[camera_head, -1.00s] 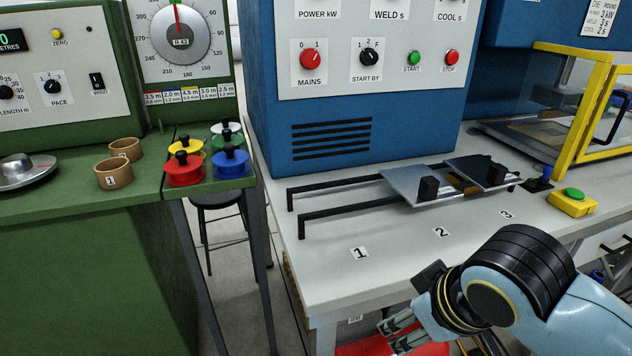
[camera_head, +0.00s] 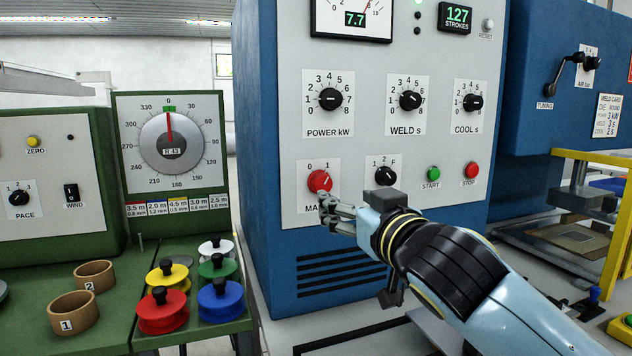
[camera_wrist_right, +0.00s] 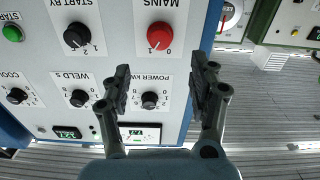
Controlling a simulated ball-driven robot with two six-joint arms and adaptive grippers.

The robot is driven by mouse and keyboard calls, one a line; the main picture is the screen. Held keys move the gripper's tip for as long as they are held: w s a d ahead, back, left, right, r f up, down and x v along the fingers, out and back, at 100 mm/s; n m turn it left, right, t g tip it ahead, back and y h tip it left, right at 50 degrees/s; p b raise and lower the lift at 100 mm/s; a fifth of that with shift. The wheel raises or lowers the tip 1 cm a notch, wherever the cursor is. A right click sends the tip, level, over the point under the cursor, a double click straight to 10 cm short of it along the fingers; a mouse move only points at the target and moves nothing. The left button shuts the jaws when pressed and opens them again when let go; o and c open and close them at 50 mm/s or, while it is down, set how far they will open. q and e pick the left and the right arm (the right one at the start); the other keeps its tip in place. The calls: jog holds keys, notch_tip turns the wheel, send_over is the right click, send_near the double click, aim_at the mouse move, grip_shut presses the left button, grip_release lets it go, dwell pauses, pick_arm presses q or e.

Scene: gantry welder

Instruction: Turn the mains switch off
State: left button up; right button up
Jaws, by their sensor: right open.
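The mains switch (camera_head: 319,181) is a round red knob on the blue cabinet's light grey front panel, with 0 at its upper left and 1 at its upper right. Its pale mark appears to point towards 1. In the right wrist view the knob (camera_wrist_right: 160,36) shows upside down, ahead of the fingers. My right gripper (camera_head: 328,207) is open and empty, just in front of and below the knob, covering part of the MAINS label. In the wrist view its two fingers (camera_wrist_right: 163,78) stand apart, with no visible contact with the knob. My left gripper is out of view.
The START BY knob (camera_head: 386,176), green start button (camera_head: 433,174) and red stop button (camera_head: 471,170) sit right of the switch. The POWER kW knob (camera_head: 330,99) is above. A green bench (camera_head: 110,262) with coloured reels is at left. A yellow-framed guard (camera_head: 612,240) stands at right.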

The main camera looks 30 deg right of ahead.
aim_at(324, 185)
jog(key=x, duration=0.1)
jog(key=p+x, duration=0.1)
jog(key=x, duration=0.3)
jog(key=shift+w+r, duration=0.15)
jog(key=shift+r, duration=0.15)
jog(key=p+x, duration=0.1)
jog(key=x, duration=0.2)
jog(key=shift+w+f, duration=0.1)
jog(key=shift+w, duration=0.05)
jog(key=shift+x, duration=1.05)
jog(key=shift+f, duration=0.15)
jog(key=c, duration=1.2)
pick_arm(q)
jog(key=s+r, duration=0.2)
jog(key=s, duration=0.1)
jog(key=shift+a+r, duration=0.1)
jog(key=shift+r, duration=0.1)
pick_arm(e)
jog(key=shift+o, duration=0.2)
